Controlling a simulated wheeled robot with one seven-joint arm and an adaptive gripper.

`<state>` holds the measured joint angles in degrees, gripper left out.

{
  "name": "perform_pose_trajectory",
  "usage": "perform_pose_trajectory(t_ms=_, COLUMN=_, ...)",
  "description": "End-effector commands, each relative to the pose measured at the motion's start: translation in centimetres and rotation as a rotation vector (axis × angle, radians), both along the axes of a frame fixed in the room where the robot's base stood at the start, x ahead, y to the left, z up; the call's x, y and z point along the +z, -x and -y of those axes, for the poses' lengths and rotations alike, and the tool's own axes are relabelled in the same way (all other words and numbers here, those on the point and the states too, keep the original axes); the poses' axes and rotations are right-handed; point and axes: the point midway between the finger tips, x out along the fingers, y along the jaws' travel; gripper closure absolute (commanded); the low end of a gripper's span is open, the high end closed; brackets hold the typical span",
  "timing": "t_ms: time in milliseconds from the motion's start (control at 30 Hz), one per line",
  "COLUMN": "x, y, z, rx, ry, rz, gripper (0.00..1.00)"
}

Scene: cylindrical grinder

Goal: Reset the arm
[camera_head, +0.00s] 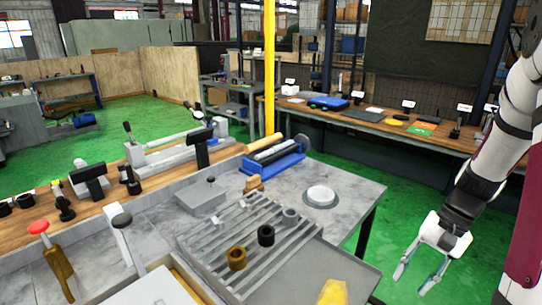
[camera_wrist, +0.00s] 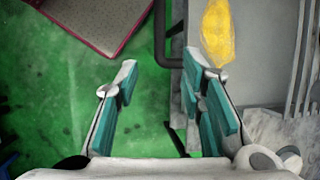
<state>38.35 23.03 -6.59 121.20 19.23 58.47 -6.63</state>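My arm comes in from the right edge in the head view. My gripper (camera_head: 420,284) hangs at the lower right, to the right of the grey metal table (camera_head: 350,192), over the green floor. Its two fingers are spread apart with nothing between them. In the wrist view my gripper (camera_wrist: 168,90) also shows open, with teal pads on both fingers and green floor and a dark table leg beyond them.
A slatted grey rack (camera_head: 215,243) on the table holds a brown ring (camera_head: 236,258) and a black ring (camera_head: 266,235). A yellow cloth-like piece (camera_head: 333,292) lies at the table's front; it also shows in the wrist view (camera_wrist: 216,32). A wooden bench (camera_head: 385,122) stands behind.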

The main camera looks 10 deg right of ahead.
Motion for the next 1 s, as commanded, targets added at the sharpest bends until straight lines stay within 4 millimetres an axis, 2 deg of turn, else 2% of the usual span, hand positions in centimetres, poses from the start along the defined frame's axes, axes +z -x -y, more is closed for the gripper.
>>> perform_pose_trajectory(t_ms=167, x=2.6, y=-0.7, z=-1.8, rx=0.074, ry=0.052, rz=0.046, gripper=0.64)
perform_pose_trajectory(t_ms=333, x=7.3, y=-1.1, z=-5.6, rx=0.217, ry=0.152, rz=0.14, gripper=0.64)
perform_pose_trajectory(t_ms=467, x=10.6, y=-0.7, z=-8.6, rx=0.332, ry=0.232, rz=0.22, gripper=0.64)
perform_pose_trajectory(t_ms=700, x=15.5, y=1.4, z=-13.8, rx=0.528, ry=0.37, rz=0.388, gripper=0.64)
perform_pose_trajectory(t_ms=1000, x=19.4, y=5.2, z=-18.3, rx=0.728, ry=0.518, rz=0.611, gripper=0.64)
